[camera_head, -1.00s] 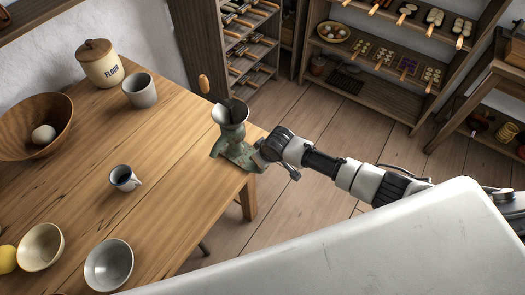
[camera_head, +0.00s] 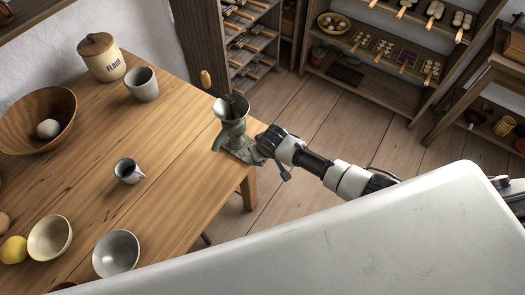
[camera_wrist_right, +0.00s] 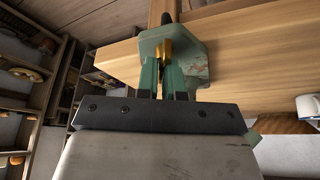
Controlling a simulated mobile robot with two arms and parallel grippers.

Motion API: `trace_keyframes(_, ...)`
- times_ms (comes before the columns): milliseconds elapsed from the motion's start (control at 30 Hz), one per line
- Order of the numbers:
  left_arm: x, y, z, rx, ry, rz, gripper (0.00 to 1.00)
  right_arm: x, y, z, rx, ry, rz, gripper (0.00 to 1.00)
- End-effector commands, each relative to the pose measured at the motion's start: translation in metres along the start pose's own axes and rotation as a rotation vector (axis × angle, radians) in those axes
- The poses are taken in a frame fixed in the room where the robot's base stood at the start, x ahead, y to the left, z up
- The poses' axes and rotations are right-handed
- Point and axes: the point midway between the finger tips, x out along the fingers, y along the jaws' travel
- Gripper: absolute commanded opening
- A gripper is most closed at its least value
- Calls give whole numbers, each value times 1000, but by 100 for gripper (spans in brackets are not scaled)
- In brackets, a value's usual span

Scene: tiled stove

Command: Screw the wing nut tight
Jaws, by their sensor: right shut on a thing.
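A green grinder (camera_head: 232,132) with a funnel top and a wooden-ended handle (camera_head: 206,79) stands clamped at the right corner of the wooden table. My right gripper (camera_head: 259,148) reaches from the right to the clamp at the table edge and hides the wing nut in the head view. In the right wrist view, the brass-coloured wing nut (camera_wrist_right: 164,50) shows against the worn green clamp (camera_wrist_right: 190,47). The right gripper (camera_wrist_right: 165,78) is shut on it, its two fingers on either side. How tight the nut is cannot be seen. My left gripper is not in view.
The table (camera_head: 150,205) holds a flour jar (camera_head: 101,60), grey mug (camera_head: 142,84), small cup (camera_head: 128,171), wooden bowl (camera_head: 40,110), two small bowls and a lemon (camera_head: 13,250). Shelves (camera_head: 395,75) stand behind. The floor right of the table is clear.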

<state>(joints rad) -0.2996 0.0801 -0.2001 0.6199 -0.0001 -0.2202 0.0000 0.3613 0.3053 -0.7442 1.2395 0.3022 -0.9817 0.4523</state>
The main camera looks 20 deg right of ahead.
Motion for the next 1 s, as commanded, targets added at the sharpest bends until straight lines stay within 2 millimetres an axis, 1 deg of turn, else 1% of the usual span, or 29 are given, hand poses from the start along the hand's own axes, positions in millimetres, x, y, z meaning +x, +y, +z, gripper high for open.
trace_keyframes(33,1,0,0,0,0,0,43,4,-2,8,-2,-17,-2,0)
trace_keyframes(67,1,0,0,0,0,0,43,4,-2,8,-2,-17,-2,12)
trace_keyframes(200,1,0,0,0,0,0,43,4,-2,8,-2,-15,-2,33)
trace_keyframes(467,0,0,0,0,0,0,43,1,-1,4,-2,-7,-1,33)
trace_keyframes(567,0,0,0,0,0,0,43,-3,-1,3,-2,-5,-1,33)
trace_keyframes(667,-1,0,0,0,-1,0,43,-13,0,2,-2,-5,-2,33)
trace_keyframes(1000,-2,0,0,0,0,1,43,-72,-2,3,-3,-7,-3,33)
